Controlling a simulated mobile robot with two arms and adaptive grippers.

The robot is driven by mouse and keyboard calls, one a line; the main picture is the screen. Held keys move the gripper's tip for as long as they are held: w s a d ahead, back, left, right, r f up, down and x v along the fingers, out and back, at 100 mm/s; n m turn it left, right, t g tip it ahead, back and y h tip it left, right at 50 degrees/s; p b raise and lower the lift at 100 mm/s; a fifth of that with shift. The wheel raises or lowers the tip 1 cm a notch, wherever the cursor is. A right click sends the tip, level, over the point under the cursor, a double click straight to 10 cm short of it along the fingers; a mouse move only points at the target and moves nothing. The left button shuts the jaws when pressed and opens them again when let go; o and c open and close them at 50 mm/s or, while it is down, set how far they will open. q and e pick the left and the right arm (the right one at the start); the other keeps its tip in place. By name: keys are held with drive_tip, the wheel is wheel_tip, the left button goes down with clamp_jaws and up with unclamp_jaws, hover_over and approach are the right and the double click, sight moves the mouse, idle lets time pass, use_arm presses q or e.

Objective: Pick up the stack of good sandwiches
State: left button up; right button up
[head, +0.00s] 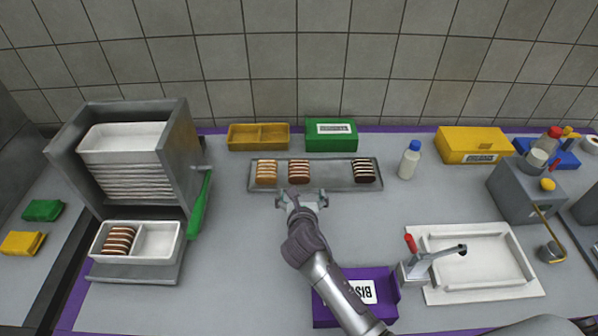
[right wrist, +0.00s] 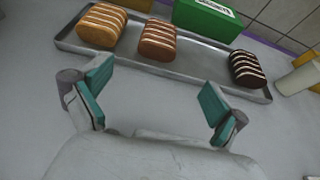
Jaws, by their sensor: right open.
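Three sandwich stacks lie on a long metal tray (head: 335,174). A light tan stack (head: 266,172) is at the left end, a reddish-brown stack (head: 299,171) is beside it, and a dark stack (head: 364,171) is at the right end. All three also show in the right wrist view, the brown one (right wrist: 160,40) nearest the middle. My right gripper (head: 302,194) is open and empty, just in front of the tray's near edge below the brown stack. In the right wrist view its teal-padded fingers (right wrist: 156,95) are spread apart. My left gripper is not seen.
A white two-part tray (head: 157,240) at left holds another brown stack (head: 118,240) in its left compartment, below a rack of white trays (head: 125,143). Green (head: 331,133) and yellow (head: 258,136) boxes stand behind the metal tray. A bottle (head: 410,160) stands to its right.

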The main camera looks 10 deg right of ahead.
sight(299, 181)
drive_tip(key=x, duration=0.9)
drive_tip(key=shift+w+a+f+b, duration=0.1)
drive_tip(key=shift+a+f+b, duration=0.15)
drive_tip(key=shift+f+b, duration=0.15)
drive_tip(key=shift+r, duration=0.1)
drive_tip(key=shift+c, duration=0.9)
drive_tip(key=c, duration=1.1)
